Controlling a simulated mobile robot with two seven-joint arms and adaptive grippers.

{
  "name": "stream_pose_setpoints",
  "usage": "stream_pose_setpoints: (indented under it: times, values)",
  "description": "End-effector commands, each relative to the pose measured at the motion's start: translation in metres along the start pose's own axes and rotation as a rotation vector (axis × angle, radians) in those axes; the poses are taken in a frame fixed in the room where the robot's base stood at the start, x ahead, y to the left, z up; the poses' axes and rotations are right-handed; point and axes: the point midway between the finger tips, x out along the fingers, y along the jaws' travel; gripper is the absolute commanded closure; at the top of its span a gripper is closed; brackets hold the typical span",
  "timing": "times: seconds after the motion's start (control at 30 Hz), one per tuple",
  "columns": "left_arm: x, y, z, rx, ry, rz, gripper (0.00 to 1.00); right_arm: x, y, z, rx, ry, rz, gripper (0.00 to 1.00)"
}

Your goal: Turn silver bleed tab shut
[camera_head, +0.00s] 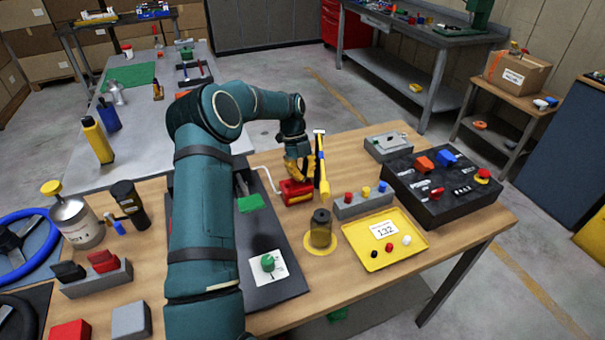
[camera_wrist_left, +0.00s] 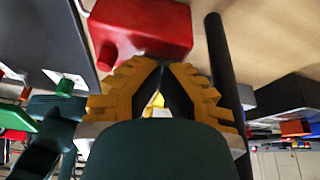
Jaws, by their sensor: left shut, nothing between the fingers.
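A red block (camera_head: 296,192) stands near the middle of the wooden table, with a thin pale crank-like rod (camera_head: 268,178) at its left. My left gripper (camera_head: 299,178) is shut and empty just above and behind this block. In the left wrist view the yellow fingers (camera_wrist_left: 161,68) meet at their tips close to the red block (camera_wrist_left: 145,28); I cannot tell whether they touch it. I cannot make out a silver bleed tab for certain; the fingers may hide it. My right gripper is not in view.
A dark jar (camera_head: 320,228), a grey block with coloured knobs (camera_head: 362,204), a yellow tray (camera_head: 412,246) and a black switch panel (camera_head: 432,208) lie nearby. A dark rod (camera_wrist_left: 224,62) runs beside the fingers.

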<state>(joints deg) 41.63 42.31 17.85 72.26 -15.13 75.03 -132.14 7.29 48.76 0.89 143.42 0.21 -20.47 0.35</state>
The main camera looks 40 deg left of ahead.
Motion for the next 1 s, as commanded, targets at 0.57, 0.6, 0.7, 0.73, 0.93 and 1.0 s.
stream_pose_setpoints:
  times: [0.57, 0.6, 0.7, 0.73, 0.93, 1.0]
  values:
    - [0.001, 0.0, 0.0, 0.0, 0.001, 0.0, 0.69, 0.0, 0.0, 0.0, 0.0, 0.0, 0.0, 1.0]
    - [0.0, 0.0, 0.0, -0.001, 0.001, 0.0, 0.69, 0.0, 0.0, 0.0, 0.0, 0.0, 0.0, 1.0]
    - [-0.005, -0.001, 0.0, -0.001, 0.0, -0.001, 0.69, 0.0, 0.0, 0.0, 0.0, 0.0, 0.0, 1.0]
    - [-0.007, -0.001, 0.0, -0.001, 0.0, -0.001, 0.69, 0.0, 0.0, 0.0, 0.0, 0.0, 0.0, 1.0]
    - [-0.042, -0.001, 0.0, -0.001, -0.003, -0.003, 0.69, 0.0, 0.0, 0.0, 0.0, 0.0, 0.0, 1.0]
    - [-0.057, -0.001, 0.0, 0.0, -0.003, -0.003, 0.69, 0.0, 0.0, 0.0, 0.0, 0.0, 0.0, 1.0]
